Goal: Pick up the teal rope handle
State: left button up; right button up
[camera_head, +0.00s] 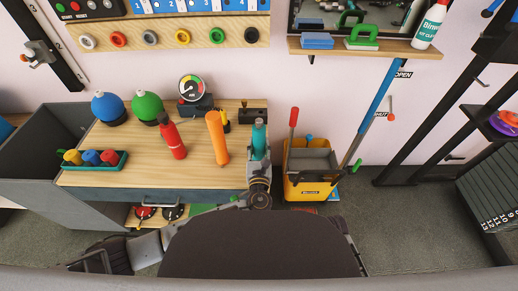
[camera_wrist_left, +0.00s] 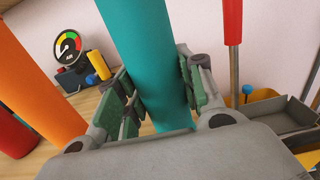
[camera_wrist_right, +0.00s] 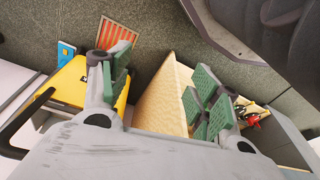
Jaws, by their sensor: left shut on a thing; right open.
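In the left wrist view the teal handle (camera_wrist_left: 145,50) runs between the green pads of my left gripper (camera_wrist_left: 163,90). Its near end is hidden behind the gripper body, and I cannot tell whether it touches the table. My right gripper (camera_wrist_right: 160,85) is open and empty in the right wrist view, low beside the table; I cannot make it out in the head view.
An orange cylinder (camera_head: 217,138) and a red cylinder (camera_head: 172,138) stand left of the teal one. A black block (camera_head: 253,115) sits behind it. A yellow mop bucket (camera_head: 308,187) with a red-handled tool stands on the floor just right of the table (camera_head: 110,150).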

aim_at(259, 132)
pick_arm(q)
jog(key=shift+r, duration=0.2)
jog(key=shift+r+p, duration=0.3)
jog(key=shift+r, duration=0.3)
notch_tip(259, 132, up, 5)
jog(key=shift+r+p, duration=0.15)
jog(key=shift+p, duration=0.7)
jog(key=shift+r+p, duration=0.45)
jog(key=shift+r, duration=1.2)
pick_arm(e)
notch_tip(259, 132, down, 8)
jog(key=d, duration=0.1)
jog(key=shift+s+d, duration=0.3)
jog(key=shift+d, duration=0.05)
jog(key=shift+r, duration=0.1)
pick_arm(q)
jog(key=shift+w+f, duration=0.1)
jog(key=shift+w, duration=0.05)
